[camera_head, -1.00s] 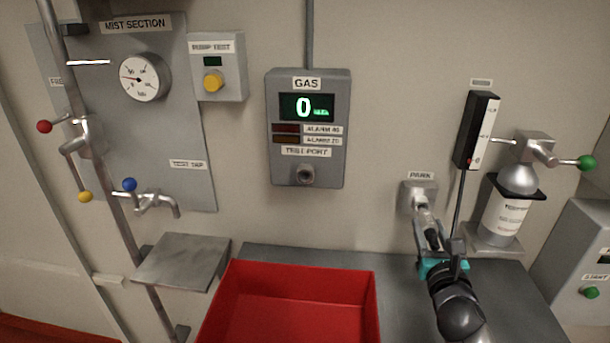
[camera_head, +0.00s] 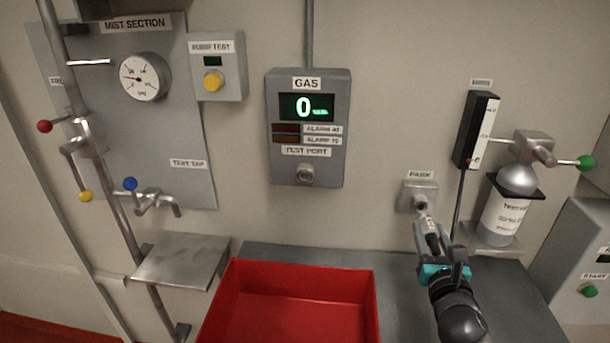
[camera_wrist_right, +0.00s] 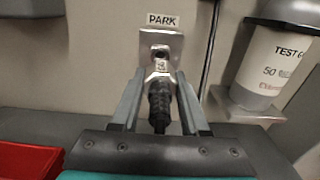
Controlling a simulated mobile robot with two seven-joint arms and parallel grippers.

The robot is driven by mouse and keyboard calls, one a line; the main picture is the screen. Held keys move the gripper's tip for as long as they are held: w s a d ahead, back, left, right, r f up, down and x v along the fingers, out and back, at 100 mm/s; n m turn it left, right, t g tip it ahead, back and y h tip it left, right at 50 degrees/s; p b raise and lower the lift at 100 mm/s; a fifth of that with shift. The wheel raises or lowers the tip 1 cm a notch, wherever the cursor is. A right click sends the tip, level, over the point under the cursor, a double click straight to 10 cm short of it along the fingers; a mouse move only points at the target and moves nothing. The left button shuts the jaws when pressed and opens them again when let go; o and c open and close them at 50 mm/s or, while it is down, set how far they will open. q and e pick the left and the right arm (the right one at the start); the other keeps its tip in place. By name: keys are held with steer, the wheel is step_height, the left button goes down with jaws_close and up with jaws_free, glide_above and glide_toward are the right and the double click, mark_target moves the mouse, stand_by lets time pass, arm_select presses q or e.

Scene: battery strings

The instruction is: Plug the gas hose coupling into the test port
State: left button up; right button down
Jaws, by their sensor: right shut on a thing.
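The gas hose coupling (camera_wrist_right: 160,98) has a silver nose and a black ribbed sleeve. My right gripper (camera_wrist_right: 160,76) is shut on it, one finger on each side. In the head view the right gripper (camera_head: 430,238) points up at the PARK holder (camera_head: 409,196), with the coupling's nose just in front of the holder's hole. In the wrist view the dark hole of the holder (camera_wrist_right: 175,42) shows above the nose; I cannot tell whether they still touch. The test port (camera_head: 305,174) is a round, empty silver socket low on the grey GAS box (camera_head: 337,160). My left gripper is out of view.
A red bin (camera_head: 370,300) stands on the grey bench (camera_head: 400,300) below the GAS box. A gas bottle (camera_head: 506,212) with a green-knobbed valve and a black flow tube (camera_head: 475,130) are right of the holder. The wall between PARK and the GAS box is clear.

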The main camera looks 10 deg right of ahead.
mark_target(436, 252)
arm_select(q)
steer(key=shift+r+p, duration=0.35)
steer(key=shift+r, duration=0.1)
arm_select(e)
steer(key=shift+v, duration=2.15)
steer(key=shift+r, duration=0.15)
